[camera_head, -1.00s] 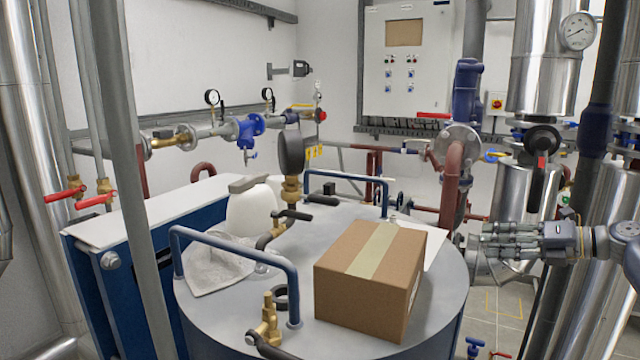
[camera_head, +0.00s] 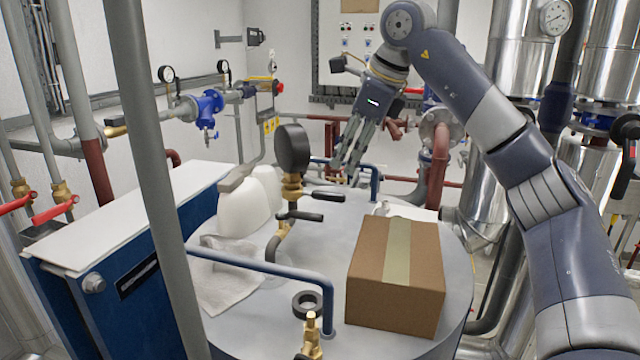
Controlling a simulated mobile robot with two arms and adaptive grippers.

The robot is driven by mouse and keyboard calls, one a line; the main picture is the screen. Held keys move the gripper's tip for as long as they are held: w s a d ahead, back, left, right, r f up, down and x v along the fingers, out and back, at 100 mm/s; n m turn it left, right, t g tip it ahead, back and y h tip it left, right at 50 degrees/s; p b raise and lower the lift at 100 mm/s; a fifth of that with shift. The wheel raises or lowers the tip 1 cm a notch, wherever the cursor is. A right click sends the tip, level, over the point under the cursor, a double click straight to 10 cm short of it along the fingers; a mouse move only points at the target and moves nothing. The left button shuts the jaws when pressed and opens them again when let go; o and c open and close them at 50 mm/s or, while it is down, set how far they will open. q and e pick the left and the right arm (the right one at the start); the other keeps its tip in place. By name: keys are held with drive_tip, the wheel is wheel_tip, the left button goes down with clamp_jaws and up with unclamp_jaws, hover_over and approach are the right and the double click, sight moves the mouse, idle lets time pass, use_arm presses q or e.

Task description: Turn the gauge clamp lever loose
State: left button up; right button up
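The gauge (camera_head: 292,150) has a dark round body seen from the side and stands on a brass fitting (camera_head: 291,188) above the grey tank top. A black lever (camera_head: 300,216) sticks out at the base of this fitting. A second black handle (camera_head: 322,196) lies just behind it to the right. I cannot tell which of them is the clamp lever. My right gripper (camera_head: 347,158) points down, to the right of and behind the gauge, apart from the gauge and both handles. Its fingers look spread, with nothing seen between them. My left gripper is not in view.
A cardboard box (camera_head: 371,275) stands on the tank top (camera_head: 261,335) at the right. Blue rails (camera_head: 329,300) rise at its front and back. White jugs (camera_head: 243,212) and a cloth (camera_head: 222,285) lie left of the gauge. A grey post (camera_head: 150,150) crosses the left foreground.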

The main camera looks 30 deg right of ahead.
sight(332, 193)
drive_tip(key=p+x, duration=0.2)
drive_tip(key=x, duration=0.6)
drive_tip(key=shift+w+f, duration=0.15)
drive_tip(key=shift+f, duration=0.15)
drive_tip(key=shift+w+f, duration=0.15)
drive_tip(key=shift+f, duration=0.4)
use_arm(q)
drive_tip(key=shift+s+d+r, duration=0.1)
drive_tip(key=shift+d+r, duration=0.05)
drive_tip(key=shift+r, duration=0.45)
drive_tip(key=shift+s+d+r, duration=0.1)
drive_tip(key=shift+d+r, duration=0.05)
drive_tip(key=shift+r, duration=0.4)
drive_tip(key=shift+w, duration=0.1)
use_arm(e)
clamp_jaws()
